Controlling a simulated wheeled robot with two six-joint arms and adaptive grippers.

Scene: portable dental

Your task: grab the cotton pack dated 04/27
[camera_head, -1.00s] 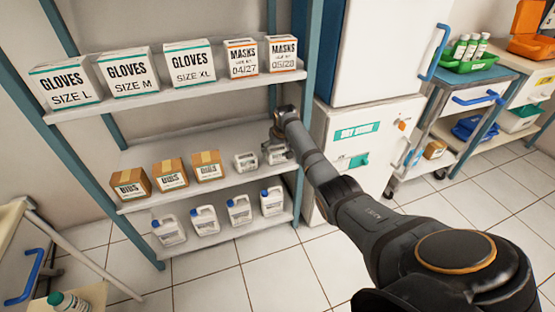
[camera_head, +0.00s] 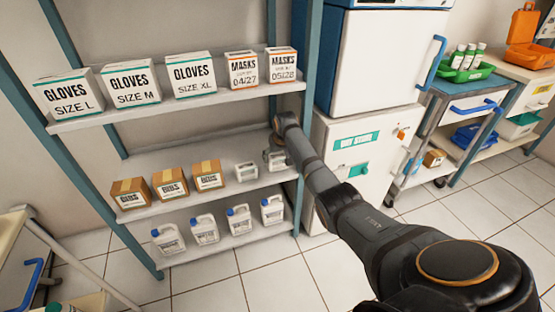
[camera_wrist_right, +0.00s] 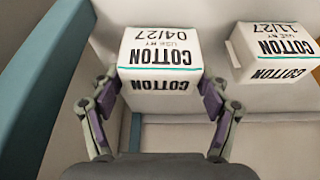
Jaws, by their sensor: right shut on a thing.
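The white cotton pack marked 04/27 (camera_wrist_right: 162,52) shows upside down in the right wrist view, with a green stripe. My right gripper (camera_wrist_right: 162,92) is shut on it, one finger pressed to each side. In the head view this pack (camera_head: 276,164) is at the right end of the middle shelf, partly hidden by my right gripper (camera_head: 275,155). I cannot tell whether it rests on the shelf or is just above it. A second cotton pack, marked 11/27 (camera_wrist_right: 272,52), stands apart beside it; it also shows in the head view (camera_head: 247,169). My left gripper is not in view.
The blue shelf post (camera_wrist_right: 40,85) is close beside the held pack. Brown bibs boxes (camera_head: 170,182) share the middle shelf. Masks (camera_head: 243,68) and gloves boxes (camera_head: 130,82) stand above, jugs (camera_head: 204,226) below. A white cabinet (camera_head: 350,165) stands right of the rack.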

